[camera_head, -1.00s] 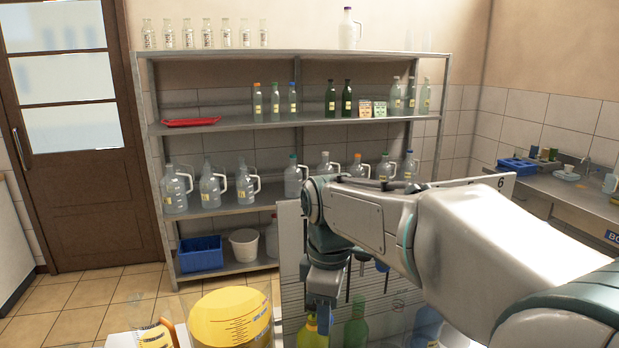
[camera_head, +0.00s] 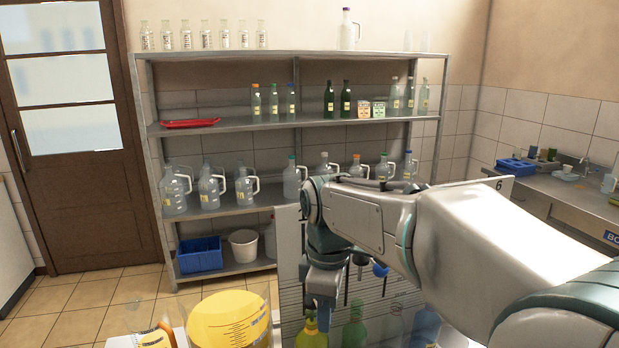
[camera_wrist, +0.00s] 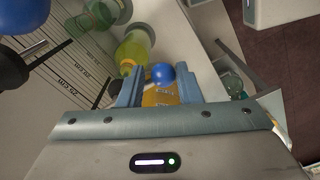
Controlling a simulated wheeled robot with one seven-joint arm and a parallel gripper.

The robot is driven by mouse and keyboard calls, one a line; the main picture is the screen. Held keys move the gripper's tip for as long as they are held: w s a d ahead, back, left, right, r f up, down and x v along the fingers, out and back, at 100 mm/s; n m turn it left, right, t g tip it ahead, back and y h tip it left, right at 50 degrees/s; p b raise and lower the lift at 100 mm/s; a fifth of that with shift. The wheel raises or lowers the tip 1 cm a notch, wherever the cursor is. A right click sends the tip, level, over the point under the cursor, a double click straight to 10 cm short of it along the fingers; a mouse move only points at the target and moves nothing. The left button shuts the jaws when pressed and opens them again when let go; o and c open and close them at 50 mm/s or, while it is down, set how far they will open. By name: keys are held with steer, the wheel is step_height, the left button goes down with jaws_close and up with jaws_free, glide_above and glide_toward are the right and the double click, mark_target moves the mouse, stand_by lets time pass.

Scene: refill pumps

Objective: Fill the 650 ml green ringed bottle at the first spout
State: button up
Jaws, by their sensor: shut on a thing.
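A yellow-green bottle (camera_head: 311,338) stands below my gripper (camera_head: 319,312) in the head view, cut off by the picture's edge. In the wrist view the yellow-green bottle (camera_wrist: 134,50) is just beyond my fingers, its body pale green toward the top. My gripper (camera_wrist: 160,84) has its blue fingers on either side of a blue ball knob (camera_wrist: 162,73) and is shut on it. The spout over the bottle is mostly hidden by my arm and hand. I cannot make out rings or volume marks on the bottle.
More green bottles (camera_head: 356,332) stand right of it before a lined board (camera_head: 289,270). Another blue knob (camera_wrist: 20,14) and dark spout parts are close at the wrist view's left. A large yellow-filled vessel (camera_head: 230,320) stands left. A shelf (camera_head: 230,127) of bottles and jugs is behind.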

steer(key=r+p, duration=0.4)
steer(key=r, duration=0.1)
steer(key=r+p, duration=0.2)
steer(key=r, duration=0.1)
steer(key=shift+s+a+r, duration=0.1)
steer(key=shift+a+r, duration=0.05)
steer(key=shift+a, duration=0.15)
steer(key=o, duration=0.6)
steer(key=shift+o, duration=1.4)
steer(key=shift+s+a, duration=0.1)
steer(key=shift+s, duration=0.1)
steer(key=shift+w, duration=0.2)
steer(key=shift+f, duration=0.2)
